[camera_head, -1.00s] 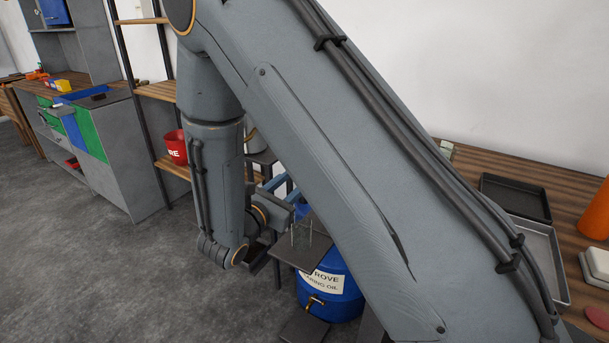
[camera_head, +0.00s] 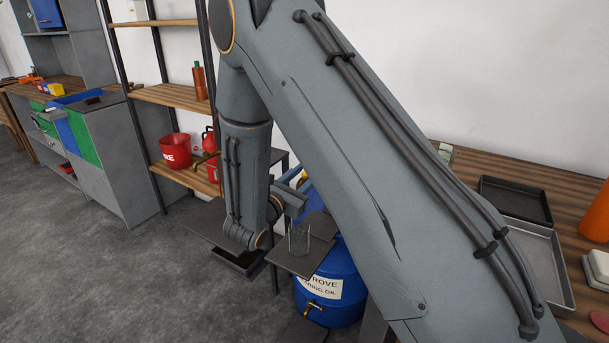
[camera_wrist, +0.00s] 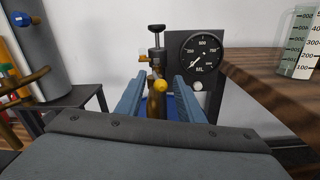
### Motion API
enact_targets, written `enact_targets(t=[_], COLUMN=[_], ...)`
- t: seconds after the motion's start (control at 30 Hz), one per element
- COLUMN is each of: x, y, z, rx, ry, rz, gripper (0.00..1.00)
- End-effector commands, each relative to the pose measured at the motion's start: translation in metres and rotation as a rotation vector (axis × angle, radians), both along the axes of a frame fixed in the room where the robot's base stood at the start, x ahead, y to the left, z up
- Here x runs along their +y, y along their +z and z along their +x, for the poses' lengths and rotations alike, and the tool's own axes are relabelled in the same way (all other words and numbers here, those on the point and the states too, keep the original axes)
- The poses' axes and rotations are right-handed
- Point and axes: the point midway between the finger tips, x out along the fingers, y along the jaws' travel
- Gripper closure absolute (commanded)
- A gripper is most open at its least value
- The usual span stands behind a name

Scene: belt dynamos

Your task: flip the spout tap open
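In the wrist view, a brass spout fitting (camera_wrist: 157,103) with a yellow ball knob (camera_wrist: 160,85) stands ahead, between the lines of my gripper's two blue-grey fingers. A black T-handle (camera_wrist: 157,29) rises above it. My gripper (camera_wrist: 158,92) is open, with a wide gap between the fingers and nothing clamped. Whether the fingertips reach around the fitting, I cannot tell. In the head view, my arm hides most of the gripper and this fitting. A blue oil drum (camera_head: 341,262) with a brass tap (camera_head: 314,306) low on its front stands below.
A round ML dial (camera_wrist: 203,52) sits just right of the fitting. A red bucket (camera_head: 175,151) stands on the left shelf.

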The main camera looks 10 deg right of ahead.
Motion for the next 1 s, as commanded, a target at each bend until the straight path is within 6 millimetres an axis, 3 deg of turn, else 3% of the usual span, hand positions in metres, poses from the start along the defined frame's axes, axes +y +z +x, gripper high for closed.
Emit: enact_targets(t=[0.17, 0.4, 0.63, 1.0], x=[0.0, 0.0, 0.001, 0.01], y=[0.0, 0.0, -0.001, -0.001], z=[0.0, 0.0, 0.002, 0.009], rx=[0.0, 0.0, -0.002, -0.003], ry=[0.0, 0.0, -0.024, -0.225], rz=[0.0, 0.0, -0.001, 0.0], gripper=[0.66, 1.0, 1.0, 1.0])
